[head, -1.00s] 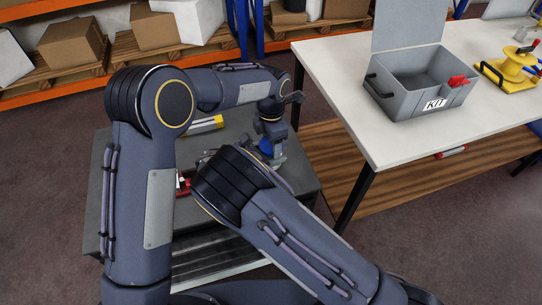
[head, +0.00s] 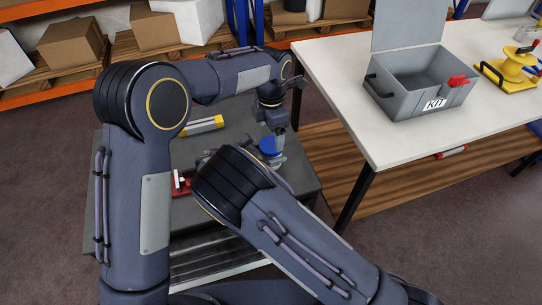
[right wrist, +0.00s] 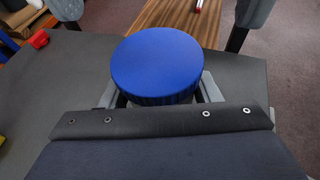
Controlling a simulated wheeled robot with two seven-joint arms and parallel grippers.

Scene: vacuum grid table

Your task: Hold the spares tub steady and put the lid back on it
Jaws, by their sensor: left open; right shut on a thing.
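The round blue lid (head: 268,147) shows on the dark grey stand in the head view. In the right wrist view the lid (right wrist: 158,62) lies flat between the fingers of my right gripper (right wrist: 160,92). Its ribbed rim faces me. The spares tub's body is hidden under the lid and behind my arm. My right gripper is shut on the tub, below the lid's top. My left gripper (head: 280,130) is open above the lid and apart from it. Its two spread fingers appear at the top of the right wrist view.
On the dark stand (head: 228,136) are a yellow-and-grey item (head: 203,125) and a red item (head: 180,186). Shelves with boxes stand behind.

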